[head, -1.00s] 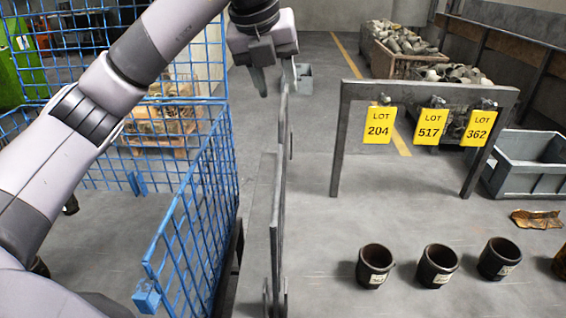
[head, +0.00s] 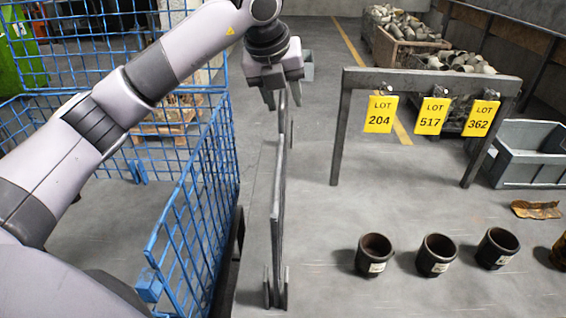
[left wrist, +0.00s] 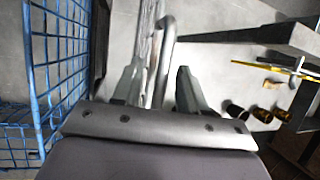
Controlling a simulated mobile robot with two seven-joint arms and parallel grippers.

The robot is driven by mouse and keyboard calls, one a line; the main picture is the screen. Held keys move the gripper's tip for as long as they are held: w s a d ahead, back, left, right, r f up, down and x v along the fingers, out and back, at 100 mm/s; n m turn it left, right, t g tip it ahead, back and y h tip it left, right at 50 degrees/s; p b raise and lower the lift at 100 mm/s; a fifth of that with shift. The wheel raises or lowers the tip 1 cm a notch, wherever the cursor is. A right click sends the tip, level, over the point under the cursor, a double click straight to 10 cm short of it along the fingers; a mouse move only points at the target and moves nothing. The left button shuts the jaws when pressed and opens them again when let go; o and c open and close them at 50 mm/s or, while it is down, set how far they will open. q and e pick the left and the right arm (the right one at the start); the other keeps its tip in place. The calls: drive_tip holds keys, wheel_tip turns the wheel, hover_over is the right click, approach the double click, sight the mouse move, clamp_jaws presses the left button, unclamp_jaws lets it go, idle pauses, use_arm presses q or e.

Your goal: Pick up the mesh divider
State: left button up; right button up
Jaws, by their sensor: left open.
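The mesh divider (head: 279,205) stands upright on the floor, seen almost edge-on as a thin grey frame right of the blue cage. Its feet show at the bottom of the head view. My left gripper (head: 283,98) is open at the divider's far upper end, one finger on each side of it as seen from the head. In the left wrist view, the divider's rounded tube and mesh (left wrist: 165,62) run between the two open fingers (left wrist: 158,88). Contact with the fingers cannot be told. My right gripper is not in view.
A blue wire cage (head: 190,240) stands close on the left. A grey rack (head: 430,78) with yellow lot tags is on the right, with several dark cups (head: 436,256) on the floor before it. A grey bin (head: 528,170) stands farther right. Floor between divider and cups is clear.

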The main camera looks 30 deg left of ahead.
use_arm(q)
drive_tip(key=shift+f, duration=0.25)
idle(0.4)
clamp_jaws()
drive_tip(key=shift+r, duration=0.1)
